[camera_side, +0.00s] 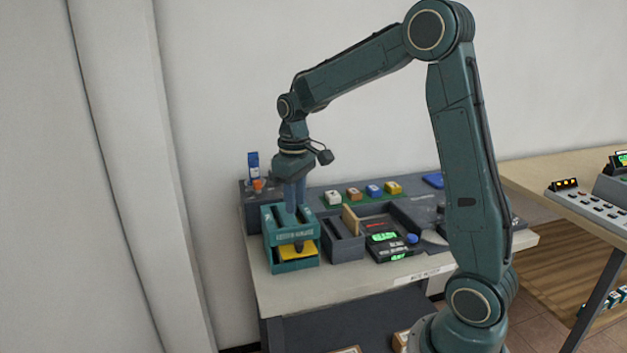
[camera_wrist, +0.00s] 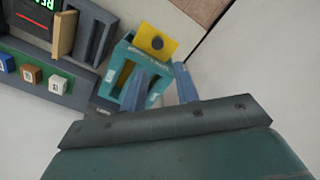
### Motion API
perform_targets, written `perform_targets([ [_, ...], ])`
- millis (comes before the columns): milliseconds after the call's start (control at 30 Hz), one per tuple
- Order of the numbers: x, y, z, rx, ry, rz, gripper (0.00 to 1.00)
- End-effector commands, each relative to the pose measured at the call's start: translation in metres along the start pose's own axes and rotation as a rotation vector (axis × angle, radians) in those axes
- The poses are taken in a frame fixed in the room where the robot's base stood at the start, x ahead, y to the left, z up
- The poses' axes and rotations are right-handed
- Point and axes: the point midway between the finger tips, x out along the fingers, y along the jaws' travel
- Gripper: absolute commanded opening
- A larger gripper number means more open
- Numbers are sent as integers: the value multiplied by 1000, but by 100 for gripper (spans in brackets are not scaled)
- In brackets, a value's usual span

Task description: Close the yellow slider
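The yellow slider (camera_side: 290,254) sticks out of the lower front of a teal box (camera_side: 283,268) at the left end of the table. It carries a dark round knob. In the wrist view the slider (camera_wrist: 148,37) juts out beyond the teal box (camera_wrist: 124,56), with its dark knob on top. My gripper (camera_side: 295,207) points down at the top of the box, behind the slider's protruding part. In the wrist view my gripper's (camera_wrist: 160,76) two blue fingers are spread apart, with nothing held between them. Whether the fingers touch the box is unclear.
A grey slotted holder (camera_side: 345,247) with a wooden piece (camera_side: 351,219) stands right of the box. A black device with green displays (camera_side: 388,238) lies beyond it. Several coloured button blocks (camera_side: 373,190) line the back. The table's front edge (camera_side: 330,300) is clear.

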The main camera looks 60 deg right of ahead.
Motion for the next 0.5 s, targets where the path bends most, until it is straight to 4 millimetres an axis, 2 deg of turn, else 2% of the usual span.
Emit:
perform_targets([
  [33,-8,0,-1,0,3,1,31],
  [200,-22,0,-1,-1,2,0,31],
  [500,-28,0,0,-1,1,0,31],
])
